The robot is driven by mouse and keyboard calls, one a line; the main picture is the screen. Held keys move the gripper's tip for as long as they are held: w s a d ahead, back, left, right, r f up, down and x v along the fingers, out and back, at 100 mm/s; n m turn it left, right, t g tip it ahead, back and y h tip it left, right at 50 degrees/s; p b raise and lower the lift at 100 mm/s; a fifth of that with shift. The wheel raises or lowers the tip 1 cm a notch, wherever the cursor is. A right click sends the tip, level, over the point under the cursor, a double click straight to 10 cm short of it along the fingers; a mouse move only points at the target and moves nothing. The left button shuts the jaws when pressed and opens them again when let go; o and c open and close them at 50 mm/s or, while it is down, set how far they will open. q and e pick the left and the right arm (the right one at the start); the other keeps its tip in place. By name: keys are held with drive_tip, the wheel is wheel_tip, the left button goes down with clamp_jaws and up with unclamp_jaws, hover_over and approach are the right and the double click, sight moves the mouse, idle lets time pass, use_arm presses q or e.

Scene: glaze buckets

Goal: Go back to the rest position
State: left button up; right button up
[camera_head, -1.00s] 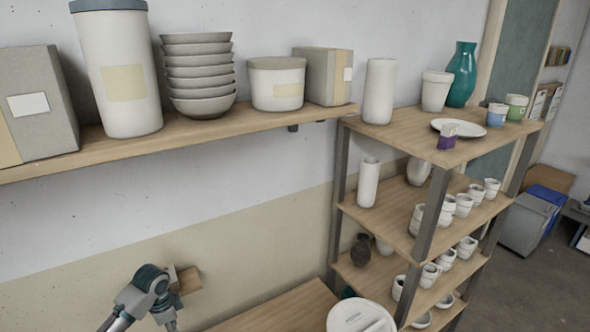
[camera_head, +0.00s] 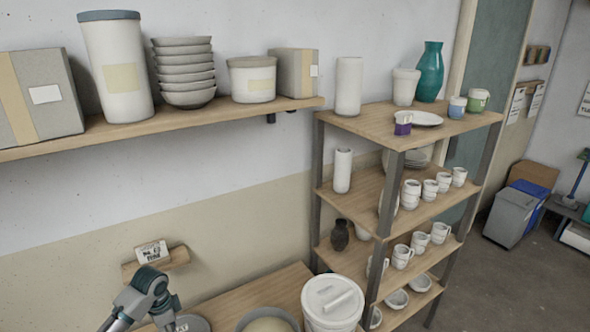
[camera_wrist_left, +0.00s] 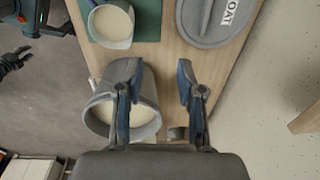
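In the left wrist view my left gripper (camera_wrist_left: 157,100) has its two fingers apart with nothing held between them. A grey bucket of cream glaze (camera_wrist_left: 97,113) is behind its left finger; I cannot tell whether they touch. In the head view my left arm comes in at the bottom left, and its gripper is below the frame. A dark gripper, seemingly my right (camera_wrist_left: 14,61), shows small at the left edge of the wrist view, away from the table; its opening is unclear.
The table (camera_wrist_left: 165,50) also bears a second glaze container (camera_wrist_left: 112,24) and a grey lid marked "OAT" (camera_wrist_left: 215,18). In the head view a white lidded bucket (camera_head: 332,308) stands near the shelving unit (camera_head: 388,140). A wall shelf (camera_head: 170,118) runs above.

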use_arm(q)
drive_tip(key=s+d+f+n+t+h, duration=0.1)
drive_tip(key=s+d+f+h, duration=0.1)
drive_tip(key=s+d+f, duration=1.5)
drive_tip(key=s+a+f+n+t+y, duration=0.15)
drive_tip(key=s+n, duration=0.25)
drive_tip(key=s, duration=0.5)
drive_tip(key=s+a+f+n, duration=0.2)
drive_tip(key=s+n, duration=0.3)
drive_tip(key=s, duration=0.4)
drive_tip(key=s+f+b, duration=0.1)
drive_tip(key=s+f, duration=0.1)
drive_tip(key=f, duration=1.3)
drive_tip(key=s+f+g, duration=0.1)
drive_tip(key=s+f, duration=0.1)
drive_tip(key=f, duration=1.4)
drive_tip(key=shift+s+f+m+b, duration=0.15)
drive_tip(key=shift+s+m+b, duration=0.15)
drive_tip(key=shift+b, duration=0.1)
use_arm(e)
drive_tip(key=w+r, duration=0.3)
drive_tip(key=shift+a, duration=0.1)
